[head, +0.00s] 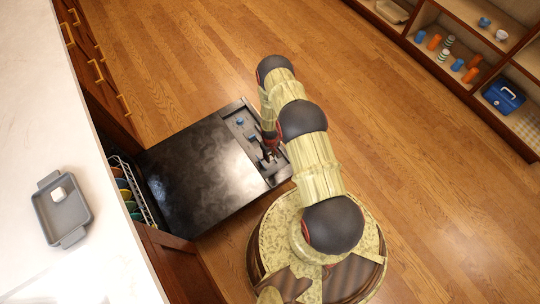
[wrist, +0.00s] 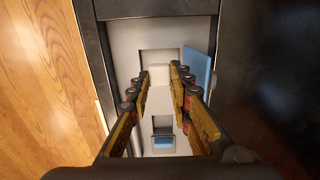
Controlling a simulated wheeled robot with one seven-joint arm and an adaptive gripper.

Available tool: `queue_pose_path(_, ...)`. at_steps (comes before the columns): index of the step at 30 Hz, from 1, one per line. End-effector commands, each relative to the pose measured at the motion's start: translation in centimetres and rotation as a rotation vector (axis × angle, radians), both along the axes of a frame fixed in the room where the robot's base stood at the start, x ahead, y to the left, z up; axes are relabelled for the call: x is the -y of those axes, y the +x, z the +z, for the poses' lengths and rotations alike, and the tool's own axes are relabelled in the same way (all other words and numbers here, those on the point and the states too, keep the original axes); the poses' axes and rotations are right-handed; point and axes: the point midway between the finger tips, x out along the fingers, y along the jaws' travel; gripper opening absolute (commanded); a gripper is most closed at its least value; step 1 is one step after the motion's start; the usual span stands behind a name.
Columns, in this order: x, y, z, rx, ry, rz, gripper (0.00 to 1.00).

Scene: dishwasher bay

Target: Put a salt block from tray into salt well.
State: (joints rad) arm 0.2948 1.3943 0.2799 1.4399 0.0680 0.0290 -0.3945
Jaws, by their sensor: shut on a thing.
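My gripper (wrist: 160,74) is shut on a small white salt block (wrist: 160,77), which is hard to make out against the pale panel. In the head view my gripper (head: 270,152) is over the panel at the outer end of the open dishwasher door (head: 195,170). In the wrist view the block is over or at a square recess, the likely salt well (wrist: 157,55); I cannot tell if it is inside. A blue lid (wrist: 198,72) stands open beside the recess. The grey tray (head: 48,218) on the counter holds another white salt block (head: 59,194).
A second recess with a blue part (wrist: 163,142) lies nearer in the panel. A dish rack (head: 133,190) with coloured plates is inside the dishwasher. Shelves (head: 440,50) with cups and a blue box (head: 503,97) stand at upper right. The wooden floor around is clear.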

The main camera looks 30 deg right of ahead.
Motion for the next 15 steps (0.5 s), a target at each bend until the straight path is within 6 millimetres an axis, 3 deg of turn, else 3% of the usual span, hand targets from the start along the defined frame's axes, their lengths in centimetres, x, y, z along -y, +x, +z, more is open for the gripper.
queue_pose_path(15,0.0,0.0,-4.7,0.0,-0.001,0.001,0.04)
